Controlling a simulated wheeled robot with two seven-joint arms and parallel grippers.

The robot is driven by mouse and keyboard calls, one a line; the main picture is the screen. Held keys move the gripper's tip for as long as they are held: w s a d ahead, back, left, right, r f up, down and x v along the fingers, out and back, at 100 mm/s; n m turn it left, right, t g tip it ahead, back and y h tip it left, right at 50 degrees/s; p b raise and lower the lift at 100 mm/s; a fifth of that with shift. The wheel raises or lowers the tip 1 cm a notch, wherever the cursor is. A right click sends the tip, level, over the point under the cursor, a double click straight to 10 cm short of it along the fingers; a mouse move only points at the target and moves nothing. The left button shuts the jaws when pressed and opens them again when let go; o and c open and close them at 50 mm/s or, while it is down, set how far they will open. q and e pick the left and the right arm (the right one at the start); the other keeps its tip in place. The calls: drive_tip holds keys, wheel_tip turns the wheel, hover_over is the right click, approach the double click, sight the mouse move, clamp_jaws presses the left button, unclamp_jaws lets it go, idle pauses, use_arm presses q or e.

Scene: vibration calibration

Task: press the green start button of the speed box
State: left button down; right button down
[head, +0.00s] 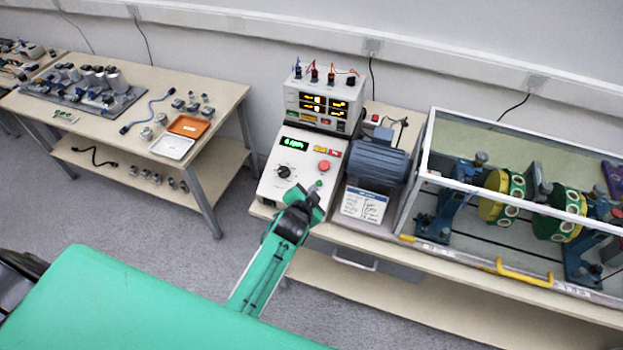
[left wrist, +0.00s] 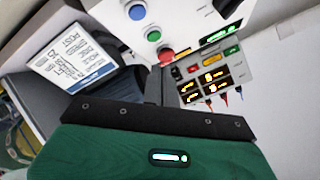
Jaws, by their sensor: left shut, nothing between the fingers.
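The speed box (head: 284,183) is a white sloped box with a lit green display (head: 293,143), a black knob (head: 284,172) and a red button (head: 323,166). Its green start button (head: 318,183) shows just by my left gripper (head: 315,192). In the left wrist view the green button (left wrist: 153,34) sits between a blue button (left wrist: 137,11) and the red button (left wrist: 167,55). There is a gap in that picture between tips and green button. My right gripper is not in view.
A meter unit with orange displays (head: 325,102) stands behind the speed box. A blue-grey motor (head: 376,162) and a printed card (head: 364,205) are to its right. A clear-walled rig with a white frame (head: 425,150) stands farther right. A side table (head: 225,100) holds trays and parts.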

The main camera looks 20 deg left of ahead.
sight(319, 183)
use_arm(q)
drive_tip(key=shift+t, duration=0.5)
drive_tip(key=r, duration=0.1)
drive_tip(key=w+r, duration=0.1)
drive_tip(key=r, duration=0.3)
drive_tip(key=shift+w+a+r+p, duration=0.1)
drive_tip(key=shift+w+a+p, duration=0.2)
drive_tip(key=shift+a, duration=0.05)
drive_tip(key=w+f+b, duration=0.1)
drive_tip(key=f+b, duration=0.1)
drive_tip(key=w+f+b, duration=0.1)
drive_tip(key=f+b, duration=0.2)
drive_tip(key=w+f+b, duration=0.1)
drive_tip(key=f+b, duration=0.1)
drive_tip(key=shift+w+d+f+b, duration=0.1)
drive_tip(key=shift+w+f+b, duration=0.1)
drive_tip(key=shift+b, duration=0.1)
drive_tip(key=shift+w+f, duration=0.2)
drive_tip(key=shift+f, duration=0.1)
idle(1.0)
drive_tip(key=shift+w+f+b, duration=0.2)
drive_tip(key=shift+f+b, duration=0.2)
drive_tip(key=shift+w+f+b, duration=0.15)
drive_tip(key=shift+f+b, duration=0.15)
drive_tip(key=shift+f, duration=0.05)
idle(0.6)
idle(0.3)
drive_tip(key=shift+s+r+p, duration=0.35)
drive_tip(key=shift+r+p, duration=0.35)
drive_tip(key=shift+p, duration=0.25)
